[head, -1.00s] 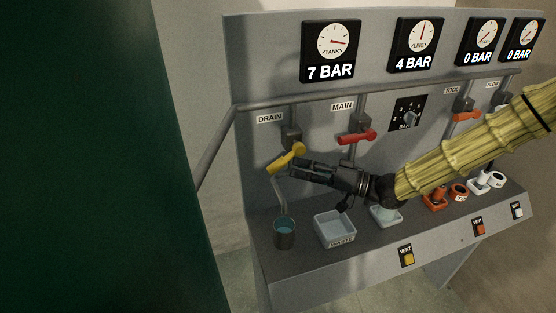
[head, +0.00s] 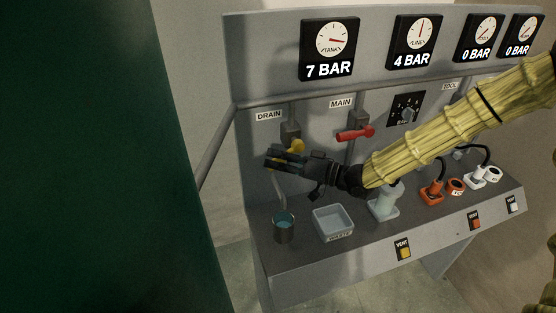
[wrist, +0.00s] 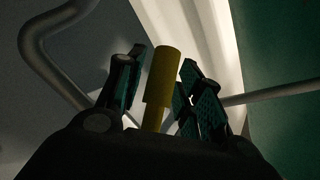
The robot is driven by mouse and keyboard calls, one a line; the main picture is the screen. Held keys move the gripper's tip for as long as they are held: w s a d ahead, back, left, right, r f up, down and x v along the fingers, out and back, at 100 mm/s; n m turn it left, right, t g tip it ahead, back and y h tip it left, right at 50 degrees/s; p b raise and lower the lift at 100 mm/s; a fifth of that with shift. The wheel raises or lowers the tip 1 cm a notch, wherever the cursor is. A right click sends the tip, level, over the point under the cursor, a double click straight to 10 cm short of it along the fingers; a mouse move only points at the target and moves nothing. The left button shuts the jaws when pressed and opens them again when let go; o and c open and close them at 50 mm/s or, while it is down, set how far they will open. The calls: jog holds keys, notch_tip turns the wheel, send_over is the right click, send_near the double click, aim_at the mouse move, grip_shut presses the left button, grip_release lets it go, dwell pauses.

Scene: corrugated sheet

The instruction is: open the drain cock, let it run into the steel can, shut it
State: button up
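The yellow drain cock handle (head: 298,146) sits under the DRAIN label; in the head view only its pivot end shows, the rest hidden behind my gripper. My gripper (head: 268,158) is at the handle. In the wrist view the yellow handle (wrist: 162,75) stands between the two fingers (wrist: 158,85), with narrow gaps on both sides, so the gripper looks open around it. The steel can (head: 284,231) stands on the bench below the drain spout (head: 279,188), with bluish liquid showing inside. I cannot make out a stream.
A square WASTE tray (head: 334,223) stands right of the can. The red MAIN handle (head: 355,134) is close above my wrist. The TANK gauge (head: 329,50) reads 7 BAR, the LINE gauge (head: 414,43) 4 BAR. Orange and white fittings stand further right.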

aim_at(274, 159)
grip_shut()
jog(key=shift+a+t+b, duration=0.1)
jog(key=shift+t+b, duration=0.2)
jog(key=shift+b, duration=0.25)
jog(key=shift+m+y+b, duration=0.3)
jog(key=shift+m+b, duration=0.05)
jog(key=shift+m, duration=0.05)
jog(key=b, duration=0.1)
jog(key=r+m+y+b, duration=0.1)
jog(key=b, duration=0.1)
jog(key=shift+s+a+m+t+y, duration=0.1)
jog(key=shift+a+m+t+y, duration=0.15)
jog(key=shift+m+t+y, duration=0.05)
jog(key=shift+a+r+m+t+y+b, duration=0.15)
jog(key=shift+r+m+t+y+b, duration=0.5)
jog(key=shift+b, duration=0.55)
jog(key=shift+r+m+t+b, duration=0.75)
jog(key=shift+m+b, duration=0.1)
jog(key=shift+m, duration=0.2)
jog(key=shift+o, duration=2)
grip_release()
